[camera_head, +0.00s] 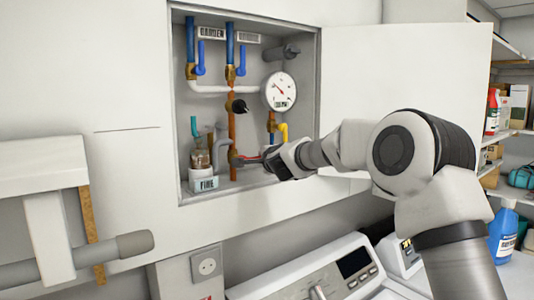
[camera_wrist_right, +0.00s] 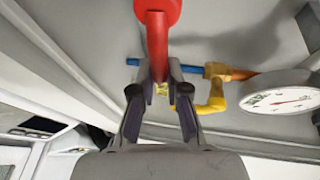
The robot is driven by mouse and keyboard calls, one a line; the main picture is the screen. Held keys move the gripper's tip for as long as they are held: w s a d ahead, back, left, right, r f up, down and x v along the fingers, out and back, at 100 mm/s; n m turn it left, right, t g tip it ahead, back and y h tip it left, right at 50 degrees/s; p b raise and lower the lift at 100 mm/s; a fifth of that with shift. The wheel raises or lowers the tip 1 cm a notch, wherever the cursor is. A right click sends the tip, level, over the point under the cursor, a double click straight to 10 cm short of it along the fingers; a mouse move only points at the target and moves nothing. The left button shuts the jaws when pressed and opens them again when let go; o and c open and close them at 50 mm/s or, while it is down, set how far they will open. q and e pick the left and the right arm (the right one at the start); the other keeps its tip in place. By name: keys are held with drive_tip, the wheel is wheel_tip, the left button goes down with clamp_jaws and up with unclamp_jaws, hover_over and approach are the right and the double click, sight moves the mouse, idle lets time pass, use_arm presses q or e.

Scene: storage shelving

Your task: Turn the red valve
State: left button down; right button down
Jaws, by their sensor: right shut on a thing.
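The red valve's handle (camera_wrist_right: 158,38) shows large in the wrist view, with a round red end at the top edge. In the head view only a small red piece of the valve (camera_head: 249,159) shows beside the vertical copper pipe, inside the wall cabinet. My right gripper (camera_wrist_right: 161,88) has its fingers closed around the lower part of the handle. In the head view my right gripper (camera_head: 264,160) reaches into the cabinet from the right and hides much of the valve. My left gripper is not in view.
A white appliance (camera_head: 300,275) stands below.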

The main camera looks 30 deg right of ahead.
drive_tip(key=shift+a, duration=0.1)
idle(0.3)
drive_tip(key=c, duration=1.4)
unclamp_jaws()
drive_tip(key=shift+o, duration=1.2)
drive_tip(key=shift+w+a+f, duration=0.1)
drive_tip(key=shift+w+a, duration=0.05)
drive_tip(key=shift+w, duration=0.15)
drive_tip(key=shift+w+a+f, duration=0.15)
drive_tip(key=shift+w+a, duration=0.05)
drive_tip(key=shift+w, duration=0.15)
drive_tip(key=shift+s, duration=0.35)
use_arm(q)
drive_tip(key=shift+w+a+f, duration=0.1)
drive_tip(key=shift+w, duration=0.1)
use_arm(e)
drive_tip(key=v, duration=1.1)
drive_tip(key=shift+a, duration=0.15)
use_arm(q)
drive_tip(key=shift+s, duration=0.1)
use_arm(e)
drive_tip(key=shift+s, duration=0.1)
